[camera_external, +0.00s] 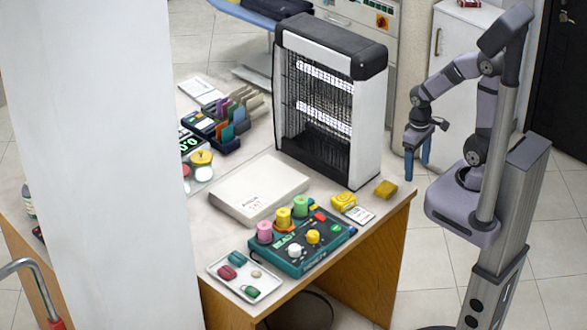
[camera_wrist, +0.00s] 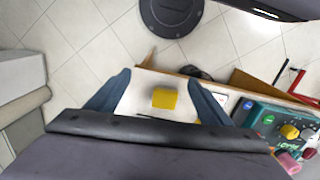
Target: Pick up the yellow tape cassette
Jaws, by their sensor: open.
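Two small yellow things lie near the table's right corner in the external view. One is a plain-looking yellow block (camera_external: 386,189) close to the edge. The other is a rounded yellow item (camera_external: 343,201) with a lighter mark, left of it. I cannot tell for sure which is the tape cassette. My gripper (camera_external: 417,157) is open and empty, in the air to the right of the table corner. In the wrist view a yellow block (camera_wrist: 164,98) shows between the blue fingers of my gripper (camera_wrist: 163,92), apart from them. The rounded item is not clear there.
A white card (camera_external: 360,215) lies between the yellow things and the green device (camera_external: 301,243) with thread spools. A tall black-and-white heater-like unit (camera_external: 352,140) stands behind them. A flat white box (camera_external: 259,188) and a tray (camera_external: 246,277) are farther left.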

